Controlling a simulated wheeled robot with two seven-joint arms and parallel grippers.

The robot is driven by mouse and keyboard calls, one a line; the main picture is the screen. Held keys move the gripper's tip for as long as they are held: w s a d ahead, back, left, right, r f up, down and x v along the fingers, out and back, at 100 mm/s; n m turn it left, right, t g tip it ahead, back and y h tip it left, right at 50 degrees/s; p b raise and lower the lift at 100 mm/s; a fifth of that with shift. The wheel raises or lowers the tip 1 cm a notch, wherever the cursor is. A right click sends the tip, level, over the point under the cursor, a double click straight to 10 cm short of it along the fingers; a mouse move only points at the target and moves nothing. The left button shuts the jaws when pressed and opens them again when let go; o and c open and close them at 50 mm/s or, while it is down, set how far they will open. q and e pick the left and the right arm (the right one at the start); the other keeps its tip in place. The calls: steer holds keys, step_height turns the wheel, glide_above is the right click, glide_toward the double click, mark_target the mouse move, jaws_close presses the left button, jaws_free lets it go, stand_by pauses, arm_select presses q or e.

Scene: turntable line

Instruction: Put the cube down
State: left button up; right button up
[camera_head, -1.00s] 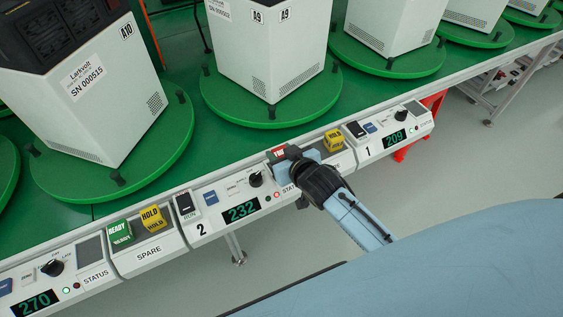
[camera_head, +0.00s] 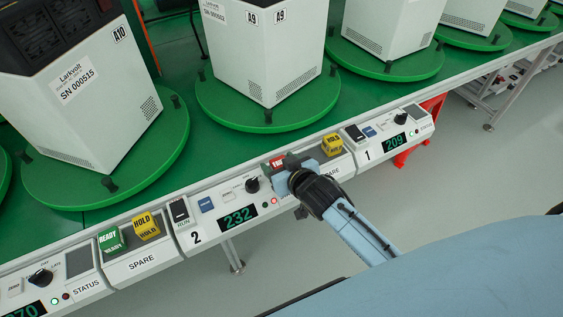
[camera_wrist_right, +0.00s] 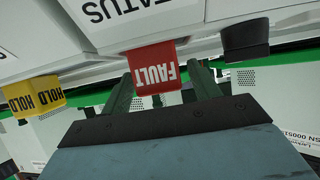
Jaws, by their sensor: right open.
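The red FAULT cube (camera_head: 277,162) sits at the status area of station 2, right of the 232 display. In the right wrist view the red cube (camera_wrist_right: 155,66) shows its white FAULT label. My right gripper (camera_head: 288,165) is open at the cube. In the right wrist view its two dark green fingers (camera_wrist_right: 160,82) stand apart, one on each side of the cube. A gap shows on the right side; contact on the left cannot be told. The cube's underside contact is hidden. My left gripper is not in view.
A yellow HOLD cube (camera_head: 332,145) sits in the spare area just right of my gripper. A green READY cube (camera_head: 111,238) and another yellow HOLD cube (camera_head: 147,225) sit in the left spare tray. Green turntables (camera_head: 268,112) with white machines stand behind the panel.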

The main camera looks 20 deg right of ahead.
mark_target(278, 162)
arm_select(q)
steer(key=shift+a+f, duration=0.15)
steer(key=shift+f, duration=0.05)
arm_select(e)
steer(key=shift+f, duration=0.15)
steer(key=shift+r, duration=0.2)
steer(key=shift+s+a+r+p, duration=0.15)
steer(key=shift+s+p, duration=0.15)
steer(key=shift+p, duration=0.2)
steer(key=p+v, duration=0.3)
steer(key=shift+s+r, duration=0.2)
steer(key=shift+r, duration=0.2)
arm_select(q)
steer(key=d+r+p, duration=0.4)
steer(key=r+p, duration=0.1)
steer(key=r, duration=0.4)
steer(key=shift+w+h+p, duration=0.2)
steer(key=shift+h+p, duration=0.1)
steer(key=shift+p, duration=0.1)
arm_select(e)
steer(key=v, duration=0.7)
steer(key=shift+s, duration=0.35)
